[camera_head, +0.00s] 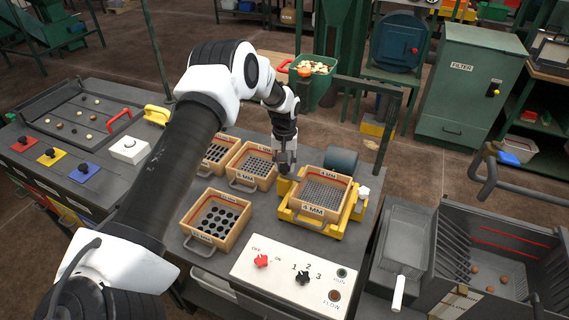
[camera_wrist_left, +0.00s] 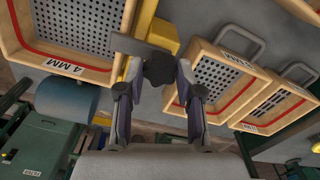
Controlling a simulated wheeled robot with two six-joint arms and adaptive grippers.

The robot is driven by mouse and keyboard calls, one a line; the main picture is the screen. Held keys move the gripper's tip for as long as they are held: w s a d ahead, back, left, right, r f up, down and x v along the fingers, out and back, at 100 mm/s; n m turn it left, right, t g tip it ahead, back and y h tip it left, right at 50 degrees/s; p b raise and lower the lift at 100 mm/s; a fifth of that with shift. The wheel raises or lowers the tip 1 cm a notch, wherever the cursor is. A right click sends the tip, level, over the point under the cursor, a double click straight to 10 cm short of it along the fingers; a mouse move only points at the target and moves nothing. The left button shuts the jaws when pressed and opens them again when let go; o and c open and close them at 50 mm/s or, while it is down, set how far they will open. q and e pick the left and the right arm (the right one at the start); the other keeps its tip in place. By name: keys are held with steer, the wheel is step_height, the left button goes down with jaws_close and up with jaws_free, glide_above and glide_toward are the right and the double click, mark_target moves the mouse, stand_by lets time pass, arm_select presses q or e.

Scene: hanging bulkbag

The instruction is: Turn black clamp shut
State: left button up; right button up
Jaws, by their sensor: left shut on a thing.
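The black clamp (camera_wrist_left: 158,69) shows in the left wrist view as a dark knob with a flat grey bar (camera_wrist_left: 138,47) beside it, close to the yellow frame. My left gripper (camera_wrist_left: 156,82) has its two fingers around the knob and is shut on it. In the head view, my left gripper (camera_head: 285,164) points down at the left back corner of the yellow frame (camera_head: 286,212), and largely hides the clamp. The 4 MM sieve (camera_head: 314,214), a wooden box with a perforated floor, sits in this frame. It also shows in the left wrist view (camera_wrist_left: 78,70). My right gripper is out of view.
Several other wooden sieves (camera_head: 216,222) stand left of the frame on the grey bench. A white control panel (camera_head: 293,276) with red and black knobs is at the front. A grey scoop (camera_head: 404,241) and slotted bin (camera_head: 495,255) are at right. A green bucket (camera_head: 316,80) stands behind.

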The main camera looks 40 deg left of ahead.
mark_target(285, 166)
arm_select(q)
steer(key=o, duration=1.2)
steer(key=shift+c, duration=0.2)
steer(key=shift+r, duration=0.1)
step_height(285, 166, up, 12)
